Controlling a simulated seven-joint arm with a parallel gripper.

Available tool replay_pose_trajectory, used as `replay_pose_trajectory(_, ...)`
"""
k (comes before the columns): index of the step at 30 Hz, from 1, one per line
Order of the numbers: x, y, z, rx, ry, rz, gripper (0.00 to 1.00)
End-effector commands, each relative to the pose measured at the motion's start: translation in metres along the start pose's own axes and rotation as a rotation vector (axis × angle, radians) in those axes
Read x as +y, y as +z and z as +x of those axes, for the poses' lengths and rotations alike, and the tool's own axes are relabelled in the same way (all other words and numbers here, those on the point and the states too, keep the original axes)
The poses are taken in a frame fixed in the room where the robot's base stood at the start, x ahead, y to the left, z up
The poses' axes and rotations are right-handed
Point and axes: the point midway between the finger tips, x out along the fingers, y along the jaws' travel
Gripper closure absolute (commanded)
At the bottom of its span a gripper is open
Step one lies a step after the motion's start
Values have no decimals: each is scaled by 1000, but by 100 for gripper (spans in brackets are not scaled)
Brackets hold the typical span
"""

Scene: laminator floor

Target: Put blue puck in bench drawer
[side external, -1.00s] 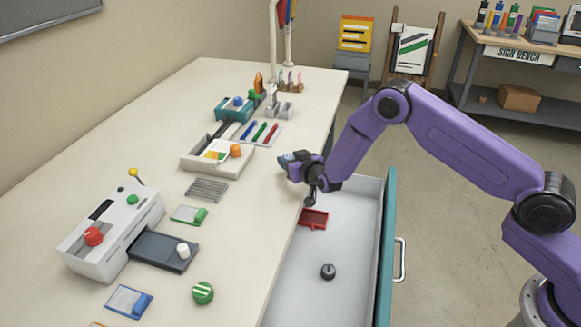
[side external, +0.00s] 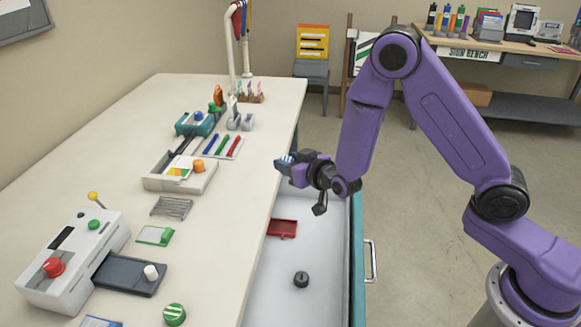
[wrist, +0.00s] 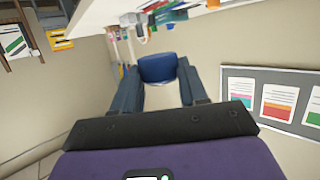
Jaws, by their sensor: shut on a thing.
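The blue puck (wrist: 157,68) sits between my gripper's two fingers in the wrist view. In the side view the puck (side external: 285,159) shows as a small blue-and-white striped end at the fingertips. My gripper (side external: 287,167) is shut on it, raised and pointing left, near the bench edge by the far end of the drawer. The bench drawer (side external: 326,255) is pulled open, with a white inside and a teal front. It holds a red tray (side external: 282,229) and a small dark round weight-like thing (side external: 301,279). Its far end is partly hidden by my arm.
The bench top (side external: 225,215) carries a laminator (side external: 75,255), a green-striped puck (side external: 174,314), a wire rack (side external: 171,206), a cream tray (side external: 160,183) and pens (side external: 222,146). The drawer floor has bare room around the dark thing.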

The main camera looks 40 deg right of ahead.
Motion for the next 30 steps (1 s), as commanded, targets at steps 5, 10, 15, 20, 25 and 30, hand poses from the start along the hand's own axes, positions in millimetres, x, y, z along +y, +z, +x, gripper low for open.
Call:
replay_pose_trajectory(5,3,0,-5,0,0,0,87)
replay_pose_trajectory(10,17,1,-10,-1,2,1,87)
replay_pose_trajectory(15,43,4,-22,0,4,1,87)
replay_pose_trajectory(20,67,8,-37,1,4,0,87)
replay_pose_trajectory(25,90,13,-56,0,3,1,87)
replay_pose_trajectory(30,108,18,-74,0,2,0,87)
